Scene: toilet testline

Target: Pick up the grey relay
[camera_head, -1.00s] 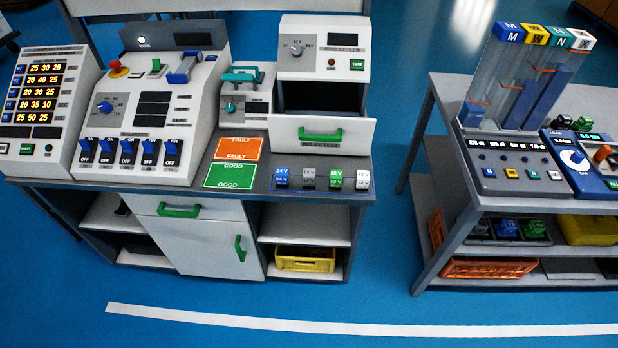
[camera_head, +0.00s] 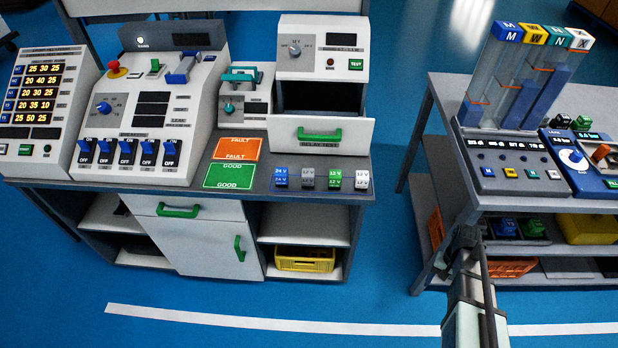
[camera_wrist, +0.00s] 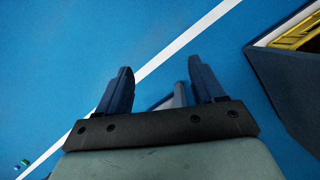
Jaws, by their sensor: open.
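The grey relay (camera_head: 308,179) stands on the front edge of the left workbench (camera_head: 345,190), in a row between a blue relay (camera_head: 281,178) and a green relay (camera_head: 335,179). A white relay (camera_head: 362,180) ends the row at the right. My gripper (camera_head: 466,238) is at the lower right in the head view, in front of the right-hand table and well apart from the relays. In the wrist view its two dark fingers (camera_wrist: 160,88) stand apart with nothing held between them. The relay is not visible in the wrist view.
An open drawer (camera_head: 345,134) of the relay tester juts out behind the relay row. Orange FAULT and green GOOD cards (camera_head: 230,176) lie to the left. The right-hand table (camera_head: 500,203) stands beside my arm. Blue floor is free between the benches.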

